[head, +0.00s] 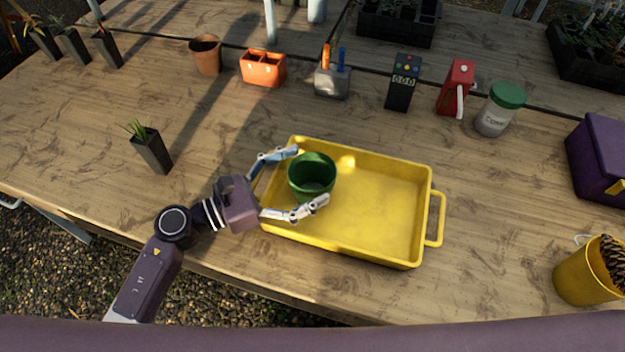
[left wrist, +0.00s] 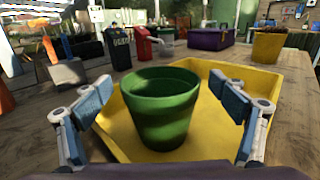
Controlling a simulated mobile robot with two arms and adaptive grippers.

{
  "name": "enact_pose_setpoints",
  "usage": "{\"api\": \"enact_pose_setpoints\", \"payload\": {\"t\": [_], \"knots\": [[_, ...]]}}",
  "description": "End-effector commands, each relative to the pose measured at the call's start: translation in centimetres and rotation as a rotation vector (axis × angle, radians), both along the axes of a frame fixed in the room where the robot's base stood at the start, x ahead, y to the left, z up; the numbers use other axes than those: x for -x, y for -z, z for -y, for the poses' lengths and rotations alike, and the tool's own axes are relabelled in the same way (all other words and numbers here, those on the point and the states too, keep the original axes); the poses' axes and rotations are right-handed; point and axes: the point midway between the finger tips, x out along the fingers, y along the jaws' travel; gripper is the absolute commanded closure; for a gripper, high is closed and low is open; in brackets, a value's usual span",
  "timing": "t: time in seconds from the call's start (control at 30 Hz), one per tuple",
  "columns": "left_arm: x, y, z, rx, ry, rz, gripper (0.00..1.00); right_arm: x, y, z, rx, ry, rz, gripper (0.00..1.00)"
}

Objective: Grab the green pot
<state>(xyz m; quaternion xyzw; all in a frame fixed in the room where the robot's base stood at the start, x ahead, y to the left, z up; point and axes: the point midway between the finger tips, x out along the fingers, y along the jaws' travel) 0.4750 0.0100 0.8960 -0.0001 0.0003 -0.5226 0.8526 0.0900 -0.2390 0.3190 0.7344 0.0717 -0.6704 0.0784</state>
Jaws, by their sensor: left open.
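The green pot (head: 312,184) stands upright at the left end of the yellow tray (head: 428,215) in the head view. It is round and looks empty. My left gripper (head: 311,176) is open, with one finger on the far side of the pot and one on the near side. In the left wrist view the green pot (left wrist: 162,112) sits between the spread fingers of the gripper (left wrist: 168,90), with a visible gap on each side. My right gripper is not in view.
A potted plant (head: 150,150) stands left of my arm. A terracotta pot (head: 206,55), an orange box (head: 263,68), a tool holder (head: 332,80) and a white jar (head: 494,115) line the back. A yellow bucket (head: 580,278) is at the right. The tray's right part is empty.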

Motion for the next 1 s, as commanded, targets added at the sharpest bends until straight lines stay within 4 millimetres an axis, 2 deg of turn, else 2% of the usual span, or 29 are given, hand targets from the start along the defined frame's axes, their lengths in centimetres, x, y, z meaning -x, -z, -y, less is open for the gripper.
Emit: {"api": "enact_pose_setpoints", "payload": {"t": [0.2,0.6,0.87,1.0], "knots": [[0.0,0.1,0.0,-0.001,0.000,0.000,0.11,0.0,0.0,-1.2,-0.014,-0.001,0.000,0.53],[0.0,0.1,0.0,-0.001,0.000,0.000,0.55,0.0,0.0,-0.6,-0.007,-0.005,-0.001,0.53],[0.0,-0.2,0.0,-0.002,0.000,0.001,0.56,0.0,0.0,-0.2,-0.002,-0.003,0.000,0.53],[0.0,-1.9,0.0,-0.004,0.002,0.006,0.56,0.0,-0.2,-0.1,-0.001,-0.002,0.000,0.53]]}}
